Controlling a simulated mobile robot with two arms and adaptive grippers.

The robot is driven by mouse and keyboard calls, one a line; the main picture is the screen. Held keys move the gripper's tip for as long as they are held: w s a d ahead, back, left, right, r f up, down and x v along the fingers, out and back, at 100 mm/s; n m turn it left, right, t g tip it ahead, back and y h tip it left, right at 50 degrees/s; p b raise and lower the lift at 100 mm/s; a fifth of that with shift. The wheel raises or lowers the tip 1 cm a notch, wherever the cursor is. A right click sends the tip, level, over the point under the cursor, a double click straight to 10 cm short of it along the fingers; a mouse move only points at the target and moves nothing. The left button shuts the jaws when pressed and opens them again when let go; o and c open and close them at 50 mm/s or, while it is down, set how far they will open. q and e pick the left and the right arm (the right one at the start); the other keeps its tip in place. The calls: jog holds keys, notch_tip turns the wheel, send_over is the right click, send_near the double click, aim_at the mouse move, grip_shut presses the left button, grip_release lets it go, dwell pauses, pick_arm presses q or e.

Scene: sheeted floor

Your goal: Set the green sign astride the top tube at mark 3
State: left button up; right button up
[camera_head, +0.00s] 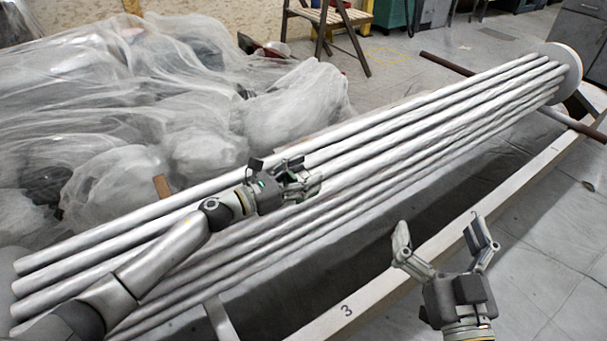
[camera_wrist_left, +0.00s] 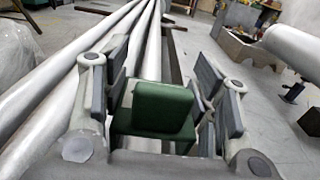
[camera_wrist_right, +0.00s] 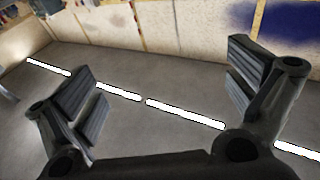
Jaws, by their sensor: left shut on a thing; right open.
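The green sign (camera_wrist_left: 160,110) sits between the fingers of my left gripper (camera_wrist_left: 165,95) in the left wrist view; its broad face and top edge show. In the head view my left gripper (camera_head: 292,182) is shut on it over the middle of the long grey tubes (camera_head: 420,125), and the sign is mostly hidden there. I cannot tell whether the sign touches a tube. The mark 3 (camera_head: 346,310) is a black numeral on the pale beam in front of the tubes, nearer the camera and right of my left gripper. My right gripper (camera_head: 442,238) is open and empty above that beam.
The pale beam (camera_head: 440,245) runs diagonally in front of the tubes. A round end plate (camera_head: 568,66) closes their far right end. Clear sheeting covers bulky shapes (camera_head: 120,130) behind the tubes. A wooden stool (camera_head: 328,25) stands at the back. Floor at the right is clear.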

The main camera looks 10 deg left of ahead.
pick_arm(q)
jog(key=shift+r+p, duration=0.45)
jog(key=shift+r, duration=0.2)
jog(key=shift+r+p, duration=0.5)
jog(key=shift+r, duration=0.1)
jog(key=shift+r+p, duration=0.45)
jog(key=shift+r, duration=0.4)
jog(key=shift+r+p, duration=0.2)
jog(key=shift+p, duration=0.25)
pick_arm(e)
jog(key=s+d+f+g+h, duration=0.1)
jog(key=s+d+f+g, duration=0.1)
jog(key=f+g, duration=0.3)
jog(key=s+d+f+g+h, duration=0.2)
jog(key=s+f+g, duration=0.3)
jog(key=f, duration=0.5)
jog(key=shift+f, duration=0.25)
jog(key=shift+w, duration=0.1)
pick_arm(q)
jog(key=shift+s+d, duration=0.1)
